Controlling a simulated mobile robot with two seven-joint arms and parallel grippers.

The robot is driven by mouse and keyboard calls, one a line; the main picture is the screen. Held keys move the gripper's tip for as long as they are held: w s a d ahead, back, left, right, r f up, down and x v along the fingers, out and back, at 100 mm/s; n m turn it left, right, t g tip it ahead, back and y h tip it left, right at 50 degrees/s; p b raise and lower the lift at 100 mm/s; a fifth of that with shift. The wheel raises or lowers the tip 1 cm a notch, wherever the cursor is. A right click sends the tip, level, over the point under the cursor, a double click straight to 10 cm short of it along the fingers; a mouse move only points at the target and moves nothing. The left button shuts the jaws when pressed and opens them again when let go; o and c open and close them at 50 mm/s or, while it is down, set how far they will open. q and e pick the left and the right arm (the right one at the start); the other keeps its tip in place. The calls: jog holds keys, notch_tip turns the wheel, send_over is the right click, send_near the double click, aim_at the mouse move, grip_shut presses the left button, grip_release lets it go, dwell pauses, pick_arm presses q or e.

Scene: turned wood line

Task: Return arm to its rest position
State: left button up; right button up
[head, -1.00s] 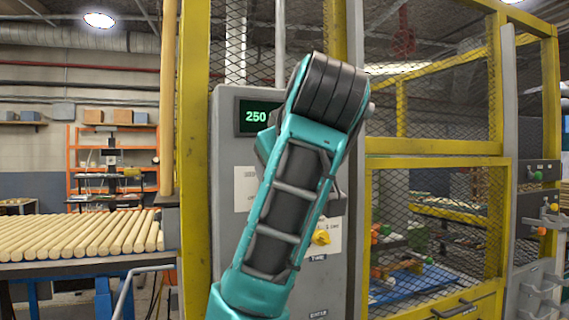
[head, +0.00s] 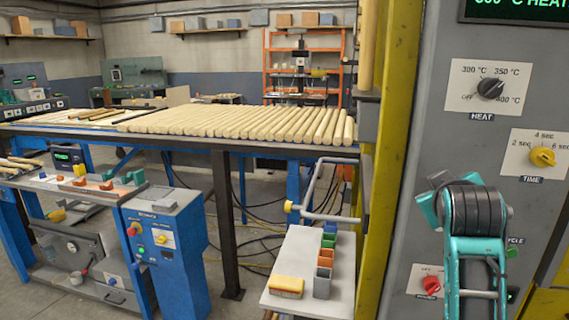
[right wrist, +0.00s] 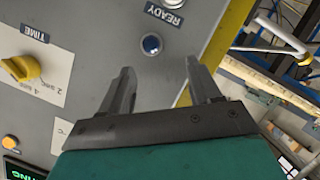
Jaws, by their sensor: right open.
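My right arm (head: 474,235) rises at the lower right of the head view, teal with black joint rings, in front of the grey control panel (head: 427,205). Beyond the fingers is the panel face, with a blue round button (right wrist: 152,44) under the READY label and a yellow TIME knob (right wrist: 22,68) at left. I cannot tell any contact with the panel. My left gripper is not in view.
The panel carries a black HEAT knob (head: 490,88) and a red knob (head: 431,284). A yellow post (head: 408,110) stands beside it. A small white table (head: 308,258) with colored bins and a conveyor of wooden rods (head: 250,122) lie left. Floor shows between them.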

jog(key=s+a+f+n+y, duration=0.1)
jog(key=a+f, duration=0.1)
jog(key=f, duration=0.6)
jog(key=s+a+f+y, duration=0.1)
jog(key=s+f+y, duration=0.1)
jog(key=f, duration=0.6)
jog(key=s+a+f+g+y, duration=0.1)
jog(key=s+a+f, duration=0.3)
jog(key=s+f, duration=0.7)
jog(key=s+a+f+m+g+y, duration=0.1)
jog(key=s+a+f+y, duration=0.2)
jog(key=s+f, duration=0.8)
jog(key=shift+s+a+f+y, duration=0.2)
jog(key=shift+a+f+y, duration=0.1)
jog(key=shift+a+y, duration=0.15)
